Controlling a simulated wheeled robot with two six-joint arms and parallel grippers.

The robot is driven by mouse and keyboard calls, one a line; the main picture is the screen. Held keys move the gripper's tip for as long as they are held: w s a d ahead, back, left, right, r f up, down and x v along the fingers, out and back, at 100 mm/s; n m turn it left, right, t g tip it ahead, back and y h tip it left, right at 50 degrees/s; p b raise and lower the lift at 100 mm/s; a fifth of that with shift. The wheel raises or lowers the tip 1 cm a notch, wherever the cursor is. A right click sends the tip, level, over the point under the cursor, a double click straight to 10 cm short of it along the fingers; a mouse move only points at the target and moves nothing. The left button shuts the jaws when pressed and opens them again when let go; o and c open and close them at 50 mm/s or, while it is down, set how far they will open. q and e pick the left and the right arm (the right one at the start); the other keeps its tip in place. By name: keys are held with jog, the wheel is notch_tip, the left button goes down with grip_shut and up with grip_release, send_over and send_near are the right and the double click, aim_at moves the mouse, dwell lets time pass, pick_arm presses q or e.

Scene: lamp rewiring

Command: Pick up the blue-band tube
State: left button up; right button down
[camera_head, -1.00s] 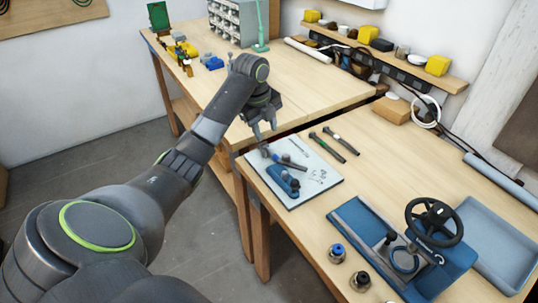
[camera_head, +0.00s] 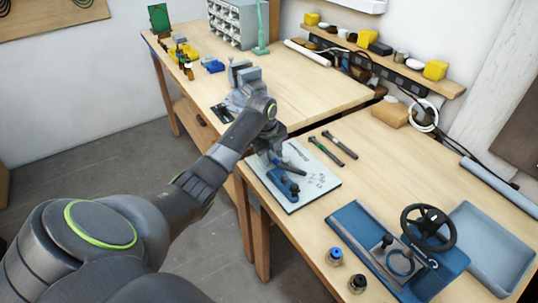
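A dark slender tube (camera_head: 294,168) lies on the white board (camera_head: 322,184), beside a blue fixture (camera_head: 287,186). It looks bluish, but its band is too small to make out. Two more dark tubes lie on the bench right of the board, one nearer the board (camera_head: 325,152) and one farther right (camera_head: 340,145). I cannot tell a band colour on either. My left gripper (camera_head: 270,155) points down over the back left part of the board, close to the tube on it. Its fingers are small and partly merge with the things behind, so their opening and any contact are unclear. My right gripper is not in view.
A grey vise (camera_head: 244,75) stands on the far bench (camera_head: 300,90). A blue base with a black handwheel (camera_head: 430,227) and a blue-grey tray (camera_head: 497,245) stand at the right. Two small round parts (camera_head: 335,256) sit in front. Bare bench lies right of the tubes.

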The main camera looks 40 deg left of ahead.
pick_arm(q)
grip_shut()
jog(key=shift+r, duration=0.15)
